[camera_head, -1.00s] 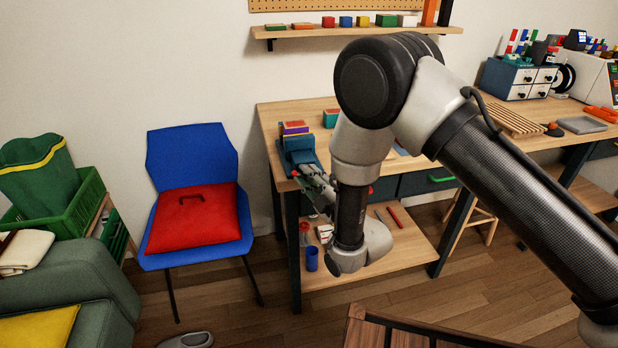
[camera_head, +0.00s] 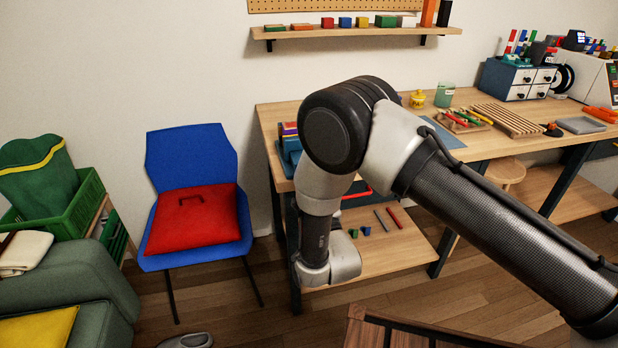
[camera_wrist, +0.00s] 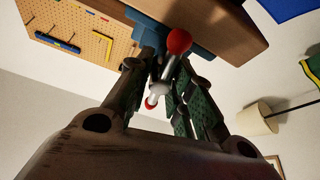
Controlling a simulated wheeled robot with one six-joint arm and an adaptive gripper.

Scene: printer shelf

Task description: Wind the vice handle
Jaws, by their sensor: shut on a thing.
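The blue vice (camera_head: 287,154) is at the left end of the workbench in the head view, mostly hidden behind my arm. In the wrist view the vice (camera_wrist: 148,27) is mounted at the wooden bench edge. Its handle (camera_wrist: 168,68) is a metal bar with a red ball on each end, slanting between my fingers. My gripper (camera_wrist: 164,80) is shut on the handle, with a green-padded finger on each side. The exact contact is partly hidden. In the head view my gripper is hidden behind the arm.
The workbench (camera_head: 268,118) has a lower shelf (camera_head: 400,252) with small items. A blue chair (camera_head: 190,150) with a red cushion (camera_head: 192,222) stands to the left, with open floor between. A brown wooden piece of furniture (camera_head: 430,335) is at the front.

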